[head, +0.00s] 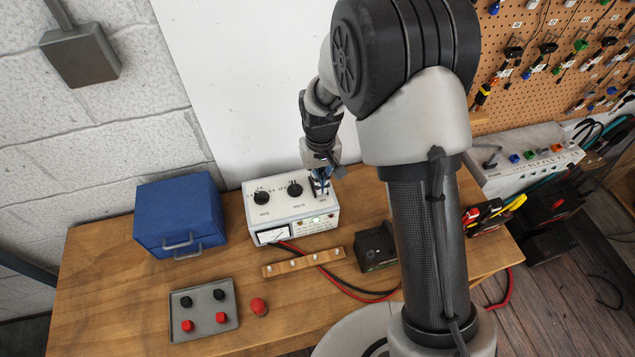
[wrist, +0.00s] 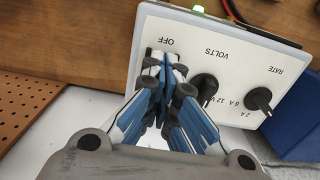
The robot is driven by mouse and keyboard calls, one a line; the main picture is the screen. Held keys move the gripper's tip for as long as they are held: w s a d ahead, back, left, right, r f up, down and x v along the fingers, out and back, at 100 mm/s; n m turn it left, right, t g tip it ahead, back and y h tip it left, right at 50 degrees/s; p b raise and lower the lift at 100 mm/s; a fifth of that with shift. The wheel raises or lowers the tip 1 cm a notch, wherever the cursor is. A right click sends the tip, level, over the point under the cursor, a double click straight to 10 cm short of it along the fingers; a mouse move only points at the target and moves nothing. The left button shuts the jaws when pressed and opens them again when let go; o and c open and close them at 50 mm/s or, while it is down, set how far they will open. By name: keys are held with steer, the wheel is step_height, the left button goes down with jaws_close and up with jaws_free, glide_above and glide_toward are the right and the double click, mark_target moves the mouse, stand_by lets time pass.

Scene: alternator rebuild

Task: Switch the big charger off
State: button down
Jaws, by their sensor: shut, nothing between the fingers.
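The big charger (head: 264,218) is a white box on the wooden bench, with two black knobs on top and a meter on its front. In the wrist view its white top panel (wrist: 225,45) shows upside-down labels RATE, VOLTS and OFF. A green lamp (wrist: 199,9) is lit on its front edge. My gripper (head: 322,184) is at the right end of the charger's top. In the wrist view my gripper (wrist: 167,72) is shut and empty, its tips beside the OFF label. The fingers cover the switch area, so the switch position and any contact are hidden.
A blue drawer box (head: 180,213) stands left of the charger. In front are a wooden strip (head: 303,263) with pegs, red and black cables, and a grey tray (head: 205,308) with red and black caps. A dark box (head: 376,246) sits right. The wall is close behind.

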steer(key=shift+f, duration=0.3)
steer(key=shift+r, duration=0.1)
steer(key=shift+r+p, duration=2.2)
steer(key=shift+r, duration=1.25)
